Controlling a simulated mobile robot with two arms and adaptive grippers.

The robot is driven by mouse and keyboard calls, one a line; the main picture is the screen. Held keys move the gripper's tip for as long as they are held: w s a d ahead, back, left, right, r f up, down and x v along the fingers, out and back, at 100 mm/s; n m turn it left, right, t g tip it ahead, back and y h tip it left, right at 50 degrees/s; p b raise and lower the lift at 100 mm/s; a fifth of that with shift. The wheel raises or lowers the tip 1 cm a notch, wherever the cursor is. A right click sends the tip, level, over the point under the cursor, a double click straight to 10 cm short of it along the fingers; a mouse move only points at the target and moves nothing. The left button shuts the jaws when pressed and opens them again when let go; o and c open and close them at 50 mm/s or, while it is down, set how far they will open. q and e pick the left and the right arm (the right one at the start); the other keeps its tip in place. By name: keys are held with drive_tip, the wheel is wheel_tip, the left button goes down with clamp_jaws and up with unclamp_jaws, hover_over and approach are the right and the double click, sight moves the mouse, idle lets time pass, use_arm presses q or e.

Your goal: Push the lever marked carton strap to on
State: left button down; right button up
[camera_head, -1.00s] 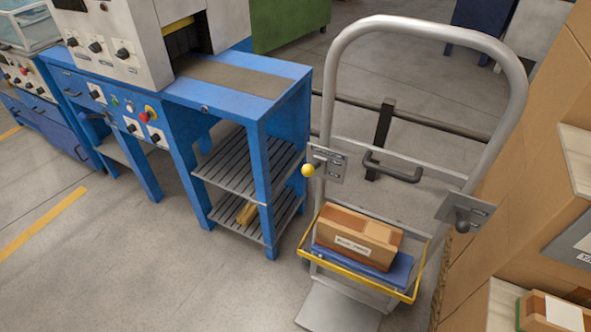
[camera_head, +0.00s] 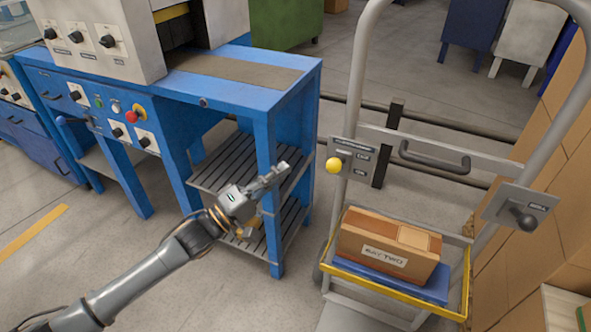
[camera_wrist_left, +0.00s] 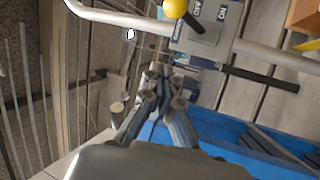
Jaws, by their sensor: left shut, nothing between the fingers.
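A lever with a yellow ball knob (camera_head: 333,165) stands out from a grey plate (camera_head: 355,150) on the left post of a hand-truck frame. Its knob also shows at the top of the left wrist view (camera_wrist_left: 175,8), on a dark stalk. A second lever with a dark knob (camera_head: 526,221) sits on a plate on the right post. The small lettering is too blurred to tell which plate reads carton strap. My left gripper (camera_head: 284,169) is shut and empty, to the left of the yellow knob and apart from it. My right gripper is not in view.
A carton (camera_head: 388,246) rests on a blue pad inside the truck's yellow-edged tray (camera_head: 392,295). A grey handle (camera_head: 434,158) spans between the posts. A blue machine bench (camera_head: 240,80) with slatted shelves stands left. Stacked cartons (camera_head: 545,150) line the right.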

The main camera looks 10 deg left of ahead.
sight(338, 163)
use_arm(q)
drive_tip(key=x, duration=1)
drive_tip(key=shift+s+d+f, duration=0.25)
drive_tip(key=shift+s, duration=0.4)
drive_tip(key=shift+s+d+f, duration=0.2)
drive_tip(key=shift+s+d, duration=0.05)
drive_tip(key=shift+s, duration=0.35)
drive_tip(key=shift+s+d+f, duration=0.25)
drive_tip(key=shift+s+d, duration=0.05)
drive_tip(key=shift+s, duration=0.35)
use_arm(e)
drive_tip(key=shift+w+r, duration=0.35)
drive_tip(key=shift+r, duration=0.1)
use_arm(q)
drive_tip(key=shift+b, duration=0.3)
